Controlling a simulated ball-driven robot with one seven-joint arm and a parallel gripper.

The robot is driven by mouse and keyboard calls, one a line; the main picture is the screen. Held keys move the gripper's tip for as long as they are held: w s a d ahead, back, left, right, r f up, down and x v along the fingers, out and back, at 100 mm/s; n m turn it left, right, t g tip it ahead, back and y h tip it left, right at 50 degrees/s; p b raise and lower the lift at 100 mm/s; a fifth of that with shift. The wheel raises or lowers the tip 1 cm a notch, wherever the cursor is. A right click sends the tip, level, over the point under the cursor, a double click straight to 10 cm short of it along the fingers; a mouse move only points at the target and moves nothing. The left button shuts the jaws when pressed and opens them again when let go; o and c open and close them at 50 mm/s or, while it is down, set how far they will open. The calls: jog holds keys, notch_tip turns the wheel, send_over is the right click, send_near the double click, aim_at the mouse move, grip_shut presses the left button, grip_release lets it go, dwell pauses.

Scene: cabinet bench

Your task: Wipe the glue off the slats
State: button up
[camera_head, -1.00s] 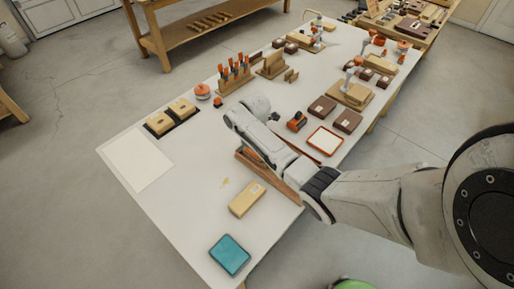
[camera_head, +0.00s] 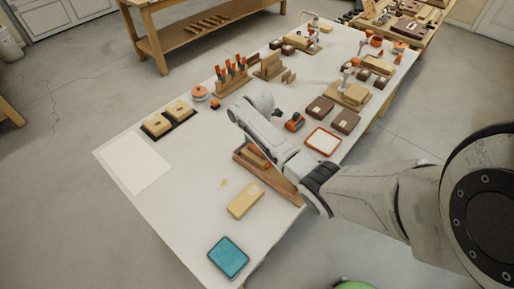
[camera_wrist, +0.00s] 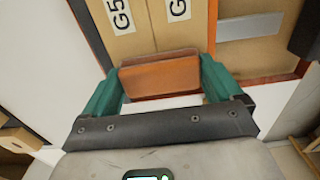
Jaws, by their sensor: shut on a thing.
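In the wrist view, my gripper (camera_wrist: 160,72) has its teal fingers closed on the sides of an orange-brown block (camera_wrist: 160,76). The block is over or against light wooden slats (camera_wrist: 130,43) with white labels, one reading G5; whether it touches them I cannot tell. No glue is clear on the slats, and the block hides part of them. In the head view, the slats' wooden tray (camera_head: 282,187) is partly covered by my arm, and my gripper is hidden there.
A light wood block (camera_head: 245,200) and a teal tray (camera_head: 228,257) are at the bench's near end. An orange-rimmed tray (camera_head: 323,141) and brown boxes stand beyond my arm. A pale sheet (camera_head: 135,163) lies at left.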

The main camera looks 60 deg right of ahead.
jog(key=shift+s+d+b, duration=0.25)
jog(key=shift+d, duration=0.6)
jog(key=shift+s+d+b, duration=0.25)
jog(key=shift+d, duration=0.6)
jog(key=shift+d, duration=0.1)
jog(key=shift+s+d+b, duration=0.2)
jog(key=shift+d+b, duration=0.25)
jog(key=shift+d, duration=0.5)
jog(key=shift+s+d+b, duration=0.25)
jog(key=shift+d+b, duration=0.35)
jog(key=shift+d, duration=0.4)
jog(key=shift+a, duration=0.15)
jog(key=shift+w+a+p, duration=0.2)
jog(key=shift+a+p, duration=0.7)
jog(key=shift+a, duration=0.1)
